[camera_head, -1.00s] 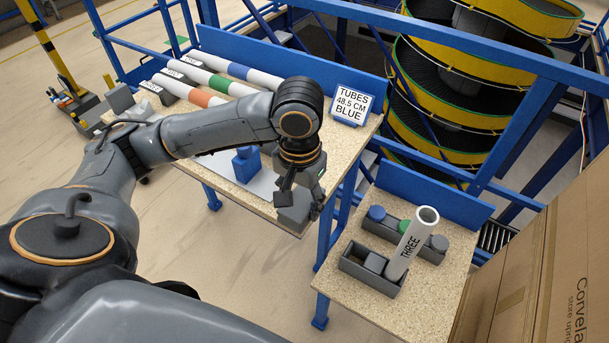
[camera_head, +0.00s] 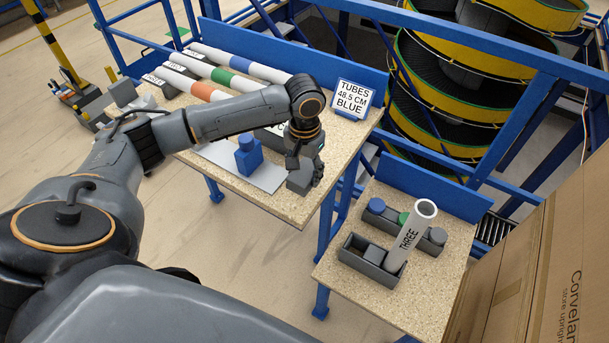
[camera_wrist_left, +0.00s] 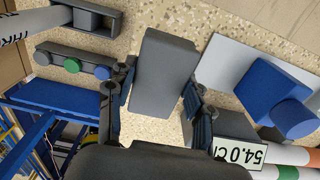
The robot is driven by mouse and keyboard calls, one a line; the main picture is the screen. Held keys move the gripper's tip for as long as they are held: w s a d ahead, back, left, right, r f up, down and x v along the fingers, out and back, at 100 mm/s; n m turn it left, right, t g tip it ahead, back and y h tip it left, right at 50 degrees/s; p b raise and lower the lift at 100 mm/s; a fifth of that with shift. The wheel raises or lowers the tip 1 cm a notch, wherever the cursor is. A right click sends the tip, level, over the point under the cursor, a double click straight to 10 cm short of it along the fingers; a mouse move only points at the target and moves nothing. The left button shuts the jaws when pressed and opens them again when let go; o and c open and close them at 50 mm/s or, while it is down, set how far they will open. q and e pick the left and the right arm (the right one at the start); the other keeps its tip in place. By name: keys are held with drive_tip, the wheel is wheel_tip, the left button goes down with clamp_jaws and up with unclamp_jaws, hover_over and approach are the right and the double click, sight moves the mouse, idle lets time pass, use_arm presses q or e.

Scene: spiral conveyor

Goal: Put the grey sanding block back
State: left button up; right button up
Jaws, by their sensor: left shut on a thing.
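My left gripper (camera_head: 303,164) is shut on the grey sanding block (camera_head: 301,180), near the front right corner of the larger speckled table (camera_head: 292,212). In the left wrist view the block (camera_wrist_left: 165,70) sits between the two dark fingers and sticks out beyond them. I cannot tell whether its underside touches the table. A blue block with a round knob (camera_head: 248,158) stands on a pale grey plate (camera_head: 268,180) to the left of the gripper. It also shows in the left wrist view (camera_wrist_left: 265,95). My right gripper is not in view.
Tubes with orange, green and blue bands (camera_head: 225,77) lie behind my arm. A sign (camera_head: 352,97) reads "TUBES 48.5 CM BLUE". A lower table (camera_head: 345,290) at right holds a grey tray (camera_head: 350,262) and a leaning tube marked THREE (camera_head: 412,235). A gap separates the tables.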

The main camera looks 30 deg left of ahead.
sight(305, 178)
use_arm(q)
drive_tip(key=shift+w+a+f, duration=0.2)
drive_tip(key=shift+w+f, duration=0.2)
drive_tip(key=shift+f, duration=0.1)
drive_tip(key=f+p, duration=0.2)
drive_tip(key=f, duration=0.1)
drive_tip(key=shift+w+a+f+p, duration=0.2)
drive_tip(key=shift+w+p, duration=0.2)
drive_tip(key=shift+f, duration=0.15)
drive_tip(key=o, duration=1.2)
